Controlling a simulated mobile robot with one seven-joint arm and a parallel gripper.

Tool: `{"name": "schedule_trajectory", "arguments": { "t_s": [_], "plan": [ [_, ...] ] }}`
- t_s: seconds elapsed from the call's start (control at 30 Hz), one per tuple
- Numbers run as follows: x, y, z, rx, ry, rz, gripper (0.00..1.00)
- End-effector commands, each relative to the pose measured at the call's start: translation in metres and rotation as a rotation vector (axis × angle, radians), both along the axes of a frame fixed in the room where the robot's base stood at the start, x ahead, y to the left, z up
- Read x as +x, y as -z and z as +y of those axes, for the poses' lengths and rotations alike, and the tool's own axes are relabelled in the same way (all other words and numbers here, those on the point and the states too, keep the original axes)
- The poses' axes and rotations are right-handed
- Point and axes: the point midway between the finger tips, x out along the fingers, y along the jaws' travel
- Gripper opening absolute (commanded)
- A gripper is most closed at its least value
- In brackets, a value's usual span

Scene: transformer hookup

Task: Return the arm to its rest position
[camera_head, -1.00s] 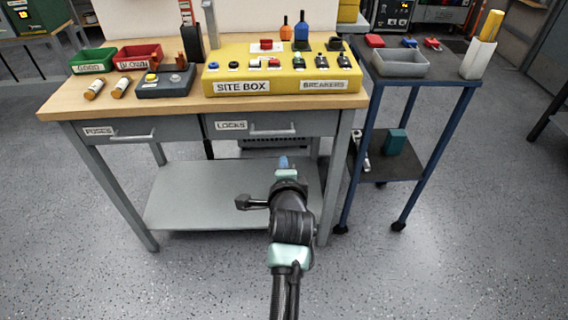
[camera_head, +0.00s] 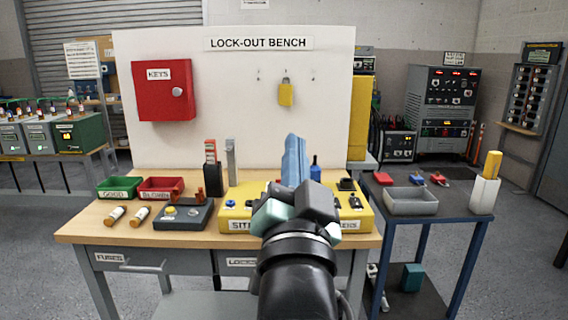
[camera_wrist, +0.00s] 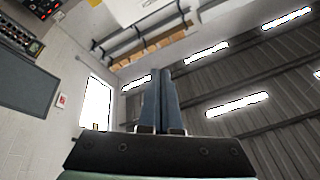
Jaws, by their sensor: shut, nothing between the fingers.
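My gripper (camera_head: 294,160) has blue fingers that point upward in front of the lock-out bench. In the wrist view the two fingers (camera_wrist: 160,100) are together, with nothing between them, and point toward the ceiling. My arm hides part of the yellow site box (camera_head: 240,202) and the drawers behind it. The gripper looks apart from everything on the bench.
A white back panel (camera_head: 225,110) carries a red key cabinet (camera_head: 163,90) and a yellow padlock (camera_head: 286,93). A blue cart (camera_head: 455,217) stands right.

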Motion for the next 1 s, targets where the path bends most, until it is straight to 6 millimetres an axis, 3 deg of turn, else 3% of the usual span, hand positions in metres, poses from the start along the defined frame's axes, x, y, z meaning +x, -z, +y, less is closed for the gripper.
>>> {"name": "schedule_trajectory", "arguments": {
  "t_s": [0.03,0.1,0.3,0.37,0.8,1.0],
  "plan": [
    [-0.025,-0.034,0.001,-0.086,0.039,-0.082,0.0],
    [-0.058,-0.071,0.005,-0.203,0.1,-0.179,0.0],
    [-0.162,-0.149,0.015,-0.486,0.318,-0.437,0.0],
    [-0.152,-0.177,0.014,-0.477,0.305,-0.412,0.0],
    [-0.15,-0.307,0.015,-0.473,0.298,-0.409,0.0],
    [-0.15,-0.345,0.015,-0.473,0.298,-0.408,0.0]
  ]
}}
